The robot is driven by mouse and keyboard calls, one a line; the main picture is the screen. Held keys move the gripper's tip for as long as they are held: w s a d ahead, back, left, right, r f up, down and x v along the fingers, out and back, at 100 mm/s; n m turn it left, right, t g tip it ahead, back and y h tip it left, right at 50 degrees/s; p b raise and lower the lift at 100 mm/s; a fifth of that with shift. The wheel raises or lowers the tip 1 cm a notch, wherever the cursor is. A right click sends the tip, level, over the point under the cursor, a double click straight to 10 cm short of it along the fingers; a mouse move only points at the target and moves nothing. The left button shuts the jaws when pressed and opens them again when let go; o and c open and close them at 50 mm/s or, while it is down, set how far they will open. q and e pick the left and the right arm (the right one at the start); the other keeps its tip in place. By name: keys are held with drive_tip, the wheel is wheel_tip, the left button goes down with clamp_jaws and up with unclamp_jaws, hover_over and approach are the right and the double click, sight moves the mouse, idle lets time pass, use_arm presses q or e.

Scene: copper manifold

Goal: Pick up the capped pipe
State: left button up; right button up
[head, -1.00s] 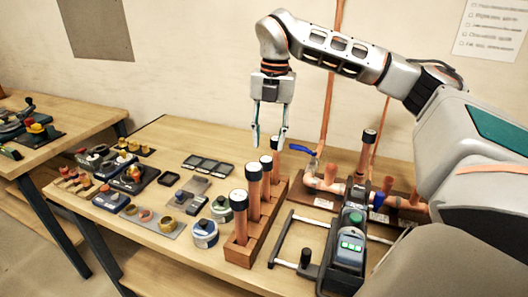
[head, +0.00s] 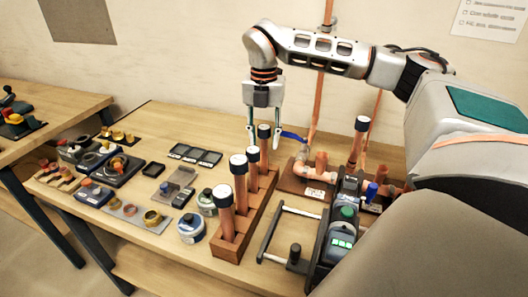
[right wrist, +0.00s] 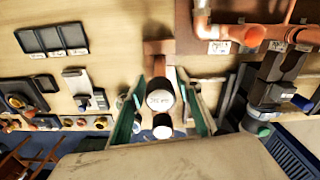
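Several copper pipes with black, white-topped caps stand upright in a row in a wooden rack (head: 228,250) on the bench. The capped pipes are the far one (head: 264,131), two middle ones (head: 252,155) (head: 238,165), and the near one (head: 224,205). My right gripper (head: 262,142) points down, open and empty, at the far end of the row. In the right wrist view, a capped pipe (right wrist: 160,97) sits between the spread fingers (right wrist: 158,115) with a gap on each side, and another cap (right wrist: 162,127) shows just below it. My left gripper is out of view.
Right of the rack stand a copper manifold (head: 318,172), another upright capped pipe (head: 361,124) and a tool with a green display (head: 340,240). Left lie black trays (head: 195,154), tins (head: 191,228) and small fittings. A second bench (head: 60,120) is at left.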

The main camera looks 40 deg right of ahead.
drive_tip(key=shift+f, duration=0.95)
clamp_jaws()
drive_tip(key=shift+r, duration=0.1)
